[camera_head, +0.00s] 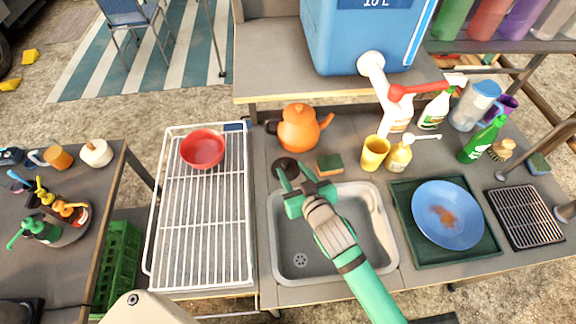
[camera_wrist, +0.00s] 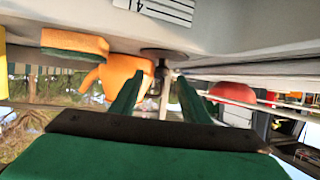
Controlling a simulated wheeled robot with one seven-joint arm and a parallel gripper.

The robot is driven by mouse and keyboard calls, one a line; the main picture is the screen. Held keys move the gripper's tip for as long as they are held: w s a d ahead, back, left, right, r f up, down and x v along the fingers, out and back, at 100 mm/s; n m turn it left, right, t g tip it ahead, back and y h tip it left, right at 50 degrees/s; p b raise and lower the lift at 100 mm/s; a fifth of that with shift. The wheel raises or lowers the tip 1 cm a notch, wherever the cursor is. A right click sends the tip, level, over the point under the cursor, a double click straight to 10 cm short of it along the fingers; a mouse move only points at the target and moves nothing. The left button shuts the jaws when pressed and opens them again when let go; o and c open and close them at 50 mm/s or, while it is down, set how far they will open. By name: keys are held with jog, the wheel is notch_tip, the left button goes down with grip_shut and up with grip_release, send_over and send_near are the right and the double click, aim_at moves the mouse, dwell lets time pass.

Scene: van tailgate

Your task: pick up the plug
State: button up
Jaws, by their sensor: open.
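The plug is a dark round disc (camera_head: 285,165) lying on the counter just behind the back left corner of the grey sink (camera_head: 300,262). In the wrist view, which is upside down, it shows as a flat dark disc (camera_wrist: 164,54) beyond the fingertips and roughly between them. My gripper (camera_head: 294,175) is green, open and empty, just in front of the plug, over the sink's back left corner. Its two fingers also show in the wrist view (camera_wrist: 160,80). A small gap seems to separate the fingertips from the plug; the head view partly hides its near edge.
An orange kettle (camera_head: 299,128) stands close behind the plug, with a sponge (camera_head: 330,164) to its right. A yellow cup (camera_head: 375,153) and bottles stand further right. A white wire rack (camera_head: 200,225) with a red bowl (camera_head: 203,149) is at left. A blue plate (camera_head: 447,215) lies right of the sink.

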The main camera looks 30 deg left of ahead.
aim_at(286, 164)
jog(key=shift+a+f, duration=0.15)
jog(key=shift+a, duration=0.4)
jog(key=shift+x, duration=2.4)
jog(key=shift+w+d, duration=0.1)
jog(key=shift+w, duration=0.05)
grip_shut()
